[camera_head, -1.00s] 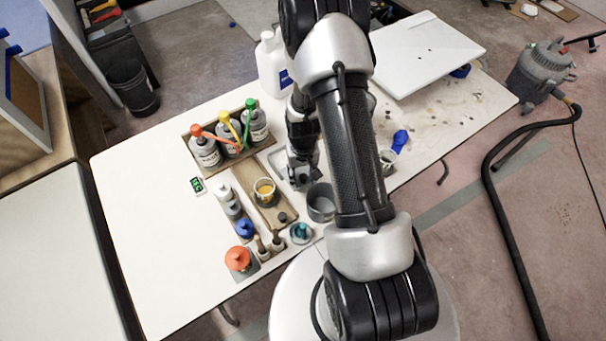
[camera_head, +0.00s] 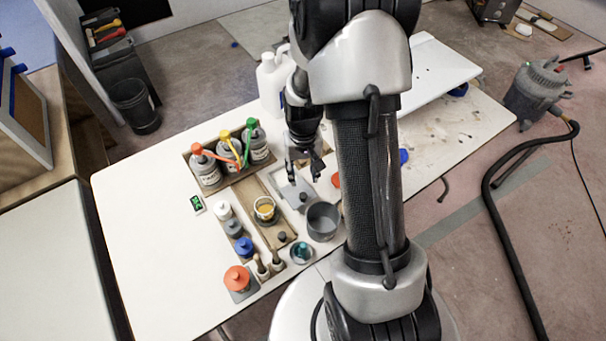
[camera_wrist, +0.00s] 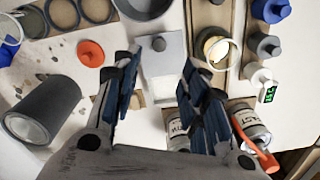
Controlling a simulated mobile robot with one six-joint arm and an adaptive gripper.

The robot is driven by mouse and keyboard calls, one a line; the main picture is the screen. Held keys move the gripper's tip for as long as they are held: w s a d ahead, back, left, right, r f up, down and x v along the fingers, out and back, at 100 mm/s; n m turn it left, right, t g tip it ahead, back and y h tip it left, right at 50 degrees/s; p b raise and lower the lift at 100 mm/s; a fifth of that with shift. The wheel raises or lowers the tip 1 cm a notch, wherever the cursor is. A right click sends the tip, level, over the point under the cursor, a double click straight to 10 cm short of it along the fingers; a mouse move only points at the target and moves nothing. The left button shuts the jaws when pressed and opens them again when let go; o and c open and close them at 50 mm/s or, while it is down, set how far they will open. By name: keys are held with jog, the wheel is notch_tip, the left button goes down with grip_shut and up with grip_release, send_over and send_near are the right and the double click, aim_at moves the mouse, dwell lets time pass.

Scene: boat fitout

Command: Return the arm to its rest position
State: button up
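My arm reaches over the white table (camera_head: 140,230) from the front right. My gripper (camera_head: 305,172) points down above a grey square plate with a dark knob (camera_head: 291,192). The wrist view shows my gripper (camera_wrist: 158,85) with its two blue-padded fingers spread wide and nothing between them. The plate (camera_wrist: 163,62) lies beyond the fingertips there. My arm hides part of the table's right half in the head view.
A grey cup (camera_head: 322,221), a small yellow-filled cup (camera_head: 264,208) and small bottles (camera_head: 238,278) stand nearer. A white panel (camera_head: 430,72) lies at the back right.

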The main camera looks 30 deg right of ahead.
dwell(0.4)
jog(key=a+r+n+t, duration=0.1)
jog(key=a+r, duration=0.3)
jog(key=r, duration=0.7)
jog(key=s+a+r+n+t, duration=0.1)
jog(key=s+a+r, duration=0.3)
jog(key=s+r, duration=0.3)
jog(key=s+a+r+n+t+b, duration=0.1)
jog(key=s+a+r+n+t, duration=0.1)
jog(key=s+a+r, duration=0.2)
jog(key=s+r, duration=0.3)
jog(key=s, duration=0.3)
jog(key=shift+s+a+r+t, duration=0.15)
jog(key=shift+r+t, duration=0.15)
jog(key=shift+r, duration=0.05)
